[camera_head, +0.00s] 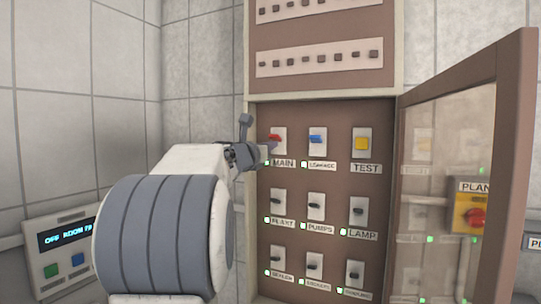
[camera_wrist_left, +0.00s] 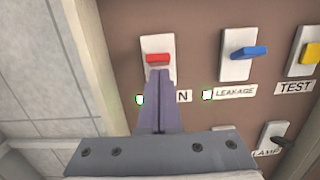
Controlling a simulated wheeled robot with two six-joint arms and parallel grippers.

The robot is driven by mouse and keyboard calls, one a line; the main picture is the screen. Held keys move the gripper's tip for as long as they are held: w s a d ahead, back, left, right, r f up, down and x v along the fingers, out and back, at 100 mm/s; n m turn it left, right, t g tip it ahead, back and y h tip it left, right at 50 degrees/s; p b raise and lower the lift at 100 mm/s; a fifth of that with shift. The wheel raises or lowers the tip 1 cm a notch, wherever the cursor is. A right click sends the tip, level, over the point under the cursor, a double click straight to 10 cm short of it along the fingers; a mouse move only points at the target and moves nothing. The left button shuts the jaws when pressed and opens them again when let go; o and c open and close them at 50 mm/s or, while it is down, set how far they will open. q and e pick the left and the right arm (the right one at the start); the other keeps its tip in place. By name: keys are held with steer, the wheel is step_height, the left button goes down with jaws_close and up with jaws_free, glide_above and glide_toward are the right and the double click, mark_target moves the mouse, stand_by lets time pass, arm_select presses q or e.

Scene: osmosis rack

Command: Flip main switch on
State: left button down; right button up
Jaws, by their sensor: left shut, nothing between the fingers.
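The main switch (camera_head: 275,138) is a red lever on a white plate at the top left of the brown electrical panel, above the label "MAIN" (camera_head: 283,163). A green light glows beside that label. In the left wrist view the red lever (camera_wrist_left: 158,58) shows just beyond my fingertips. My left gripper (camera_head: 268,148) is shut and empty, with its tips at the lower part of the switch plate, just below the lever. Its fingers (camera_wrist_left: 160,76) cover part of the label in the left wrist view. I cannot tell whether the tips touch the lever. My right gripper is not in view.
A blue leakage switch (camera_head: 317,138) and a yellow test button (camera_head: 362,144) sit to the right. Several dark switches fill the rows below. The glazed cabinet door (camera_head: 515,130) stands open at the right. A display box (camera_head: 62,250) is on the left wall.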

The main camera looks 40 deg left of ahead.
arm_select(q)
step_height(320, 180, down, 4)
steer(key=s+b, duration=0.1)
steer(key=b, duration=0.4)
steer(key=s+d+r+p, duration=0.1)
steer(key=s+d+r, duration=0.1)
steer(key=s+r, duration=0.5)
steer(key=shift+s, duration=0.3)
steer(key=shift+r, duration=0.15)
